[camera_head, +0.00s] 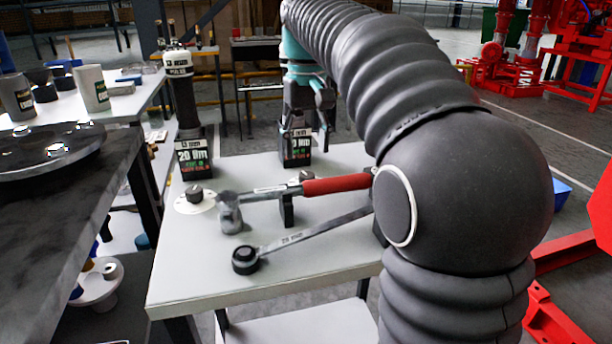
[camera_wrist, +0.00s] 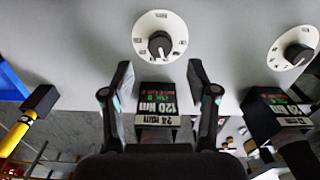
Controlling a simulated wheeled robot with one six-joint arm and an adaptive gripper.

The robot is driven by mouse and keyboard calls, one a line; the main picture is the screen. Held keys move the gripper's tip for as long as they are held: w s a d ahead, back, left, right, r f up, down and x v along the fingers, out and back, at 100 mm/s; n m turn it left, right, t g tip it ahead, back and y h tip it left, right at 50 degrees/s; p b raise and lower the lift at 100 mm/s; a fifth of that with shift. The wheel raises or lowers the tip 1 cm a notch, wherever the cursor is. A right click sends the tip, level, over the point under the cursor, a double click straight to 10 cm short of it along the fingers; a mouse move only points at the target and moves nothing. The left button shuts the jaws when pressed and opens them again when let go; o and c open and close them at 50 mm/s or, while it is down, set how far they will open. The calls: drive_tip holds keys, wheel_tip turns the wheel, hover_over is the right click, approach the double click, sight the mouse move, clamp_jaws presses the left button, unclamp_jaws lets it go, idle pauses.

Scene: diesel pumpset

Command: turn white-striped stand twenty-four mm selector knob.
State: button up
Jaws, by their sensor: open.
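In the wrist view the stand (camera_wrist: 156,104) is a dark block with a white-striped label that reads, upside down, 24 mm and 120 Nm. Its selector knob (camera_wrist: 159,44) is dark, on a round white dial with markings, just beyond the block. My gripper (camera_wrist: 160,70) is open and empty. Its two fingers are spread on either side of the stand, with their tips short of the knob and apart from it. The dial there is mostly covered.
A second stand (camera_wrist: 276,115) and its knob (camera_wrist: 298,52) are at right in the wrist view. A yellow tool (camera_wrist: 17,137) is at left.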

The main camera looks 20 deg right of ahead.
sight(307, 174)
drive_tip(key=shift+f+b, duration=0.45)
drive_tip(key=shift+f, duration=2.6)
clamp_jaws()
